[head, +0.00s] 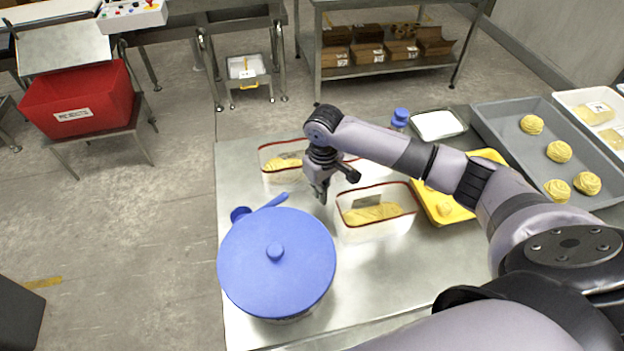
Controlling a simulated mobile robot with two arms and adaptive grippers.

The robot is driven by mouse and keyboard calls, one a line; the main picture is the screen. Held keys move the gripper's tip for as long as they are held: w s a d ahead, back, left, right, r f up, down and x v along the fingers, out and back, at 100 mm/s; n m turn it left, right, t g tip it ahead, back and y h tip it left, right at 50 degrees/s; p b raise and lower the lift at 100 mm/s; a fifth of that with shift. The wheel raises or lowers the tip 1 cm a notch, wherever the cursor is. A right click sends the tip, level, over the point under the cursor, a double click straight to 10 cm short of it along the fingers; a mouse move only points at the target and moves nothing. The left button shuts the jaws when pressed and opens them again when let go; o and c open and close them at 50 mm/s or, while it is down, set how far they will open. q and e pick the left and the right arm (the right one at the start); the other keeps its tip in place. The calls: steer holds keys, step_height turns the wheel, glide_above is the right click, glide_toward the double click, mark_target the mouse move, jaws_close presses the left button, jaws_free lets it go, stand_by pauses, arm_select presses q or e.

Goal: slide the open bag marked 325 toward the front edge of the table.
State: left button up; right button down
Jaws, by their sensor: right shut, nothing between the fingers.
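Two clear open bags with red rims and yellow contents stand on the steel table (240,180). The nearer bag (375,228) is right of my right gripper (320,197). The farther bag (268,164) is behind and left of the gripper, partly covered by my arm. No 325 mark is readable on either bag, so I cannot tell which one bears it. My right gripper is shut and empty, pointing down beside the nearer bag's left end; I cannot tell if they touch. My left gripper is not in view.
A blue-lidded pot (277,265) stands at the front left, with a blue utensil (268,203) behind it. A yellow tray (486,155) lies right of the nearer bag. A grey tray (510,120) with dough-like nests is farther right. Bare table lies in front of the nearer bag.

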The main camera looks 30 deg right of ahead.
mark_target(293, 164)
steer(key=w, duration=0.3)
steer(key=shift+a+p, duration=0.3)
steer(key=shift+p, duration=0.05)
steer(key=shift+w, duration=0.5)
steer(key=shift+w+a, duration=0.15)
steer(key=shift+w, duration=0.25)
steer(key=w+b, duration=0.1)
steer(key=w, duration=0.1)
steer(key=w+a+b, duration=0.1)
steer(key=w+b, duration=0.1)
steer(key=w, duration=0.1)
steer(key=w+b, duration=0.1)
steer(key=w, duration=0.1)
steer(key=shift+w+a+f, duration=0.15)
steer(key=shift+w+f, duration=0.1)
steer(key=shift+f, duration=0.1)
steer(key=w+b, duration=0.1)
steer(key=b, duration=0.1)
steer(key=w+b, duration=0.4)
steer(key=shift+w+a, duration=0.15)
steer(key=shift+a, duration=0.25)
steer(key=shift+w+a+r+b, duration=0.2)
steer(key=shift+w+b, duration=0.15)
steer(key=shift+b, duration=0.3)
steer(key=shift+d+r, duration=0.1)
